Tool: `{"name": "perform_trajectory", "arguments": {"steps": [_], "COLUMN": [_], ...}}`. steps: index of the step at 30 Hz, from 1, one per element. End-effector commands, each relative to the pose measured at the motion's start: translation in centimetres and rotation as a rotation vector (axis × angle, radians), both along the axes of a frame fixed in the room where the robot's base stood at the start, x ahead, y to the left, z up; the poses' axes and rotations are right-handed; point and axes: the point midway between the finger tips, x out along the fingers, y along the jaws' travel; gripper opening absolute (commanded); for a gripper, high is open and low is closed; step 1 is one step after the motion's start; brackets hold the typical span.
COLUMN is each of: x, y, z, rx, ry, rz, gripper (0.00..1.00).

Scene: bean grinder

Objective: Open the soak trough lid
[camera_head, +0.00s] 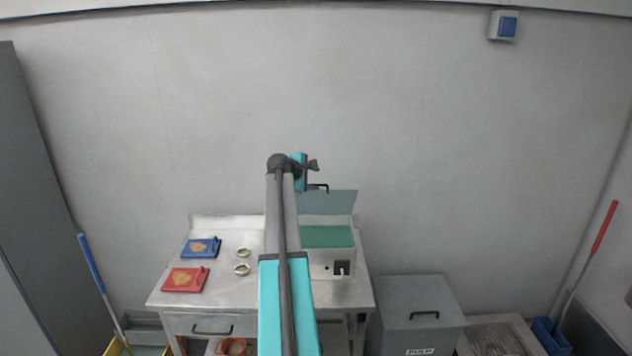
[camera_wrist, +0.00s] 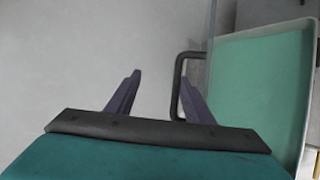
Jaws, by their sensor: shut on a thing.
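The soak trough (camera_head: 345,258) is a pale box with a green inside (camera_head: 327,237) at the right of the steel table. Its grey lid (camera_head: 335,203) stands raised at the back, so the inside shows. The lid's dark handle (camera_head: 319,186) is near its top edge. My gripper (camera_head: 314,165) is at the handle, above the lid. In the wrist view, the handle (camera_wrist: 178,72) is beside the right finger of my gripper (camera_wrist: 160,83), which is shut on it; the exact contact is hard to see. The green inside (camera_wrist: 262,95) shows at right.
A blue board (camera_head: 201,247), a red board (camera_head: 185,280) and two brass rings (camera_head: 243,253) lie on the steel table (camera_head: 222,275) left of my arm. A grey bin marked pulp (camera_head: 415,310) stands to the right. The wall (camera_head: 430,130) is behind.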

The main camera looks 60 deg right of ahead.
Motion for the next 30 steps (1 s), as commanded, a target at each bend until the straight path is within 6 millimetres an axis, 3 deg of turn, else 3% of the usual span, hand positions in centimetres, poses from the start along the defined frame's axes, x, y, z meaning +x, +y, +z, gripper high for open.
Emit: {"name": "perform_trajectory", "arguments": {"steps": [1,22,23,24,25,30], "x": [1.3,1.8,1.8,1.8,1.8,1.7], "y": [0.5,2.2,2.2,2.3,2.4,2.7], "z": [2.3,5.1,5.2,5.3,5.4,5.7], "rx": [-0.029,-0.030,-0.030,-0.029,-0.029,-0.024], "ry": [-0.018,-0.017,-0.017,-0.017,-0.017,-0.015], "rz": [0.021,0.021,0.021,0.021,0.020,0.018], "gripper": [0.31,0.56,0.54,0.29,0.17,0.17]}}
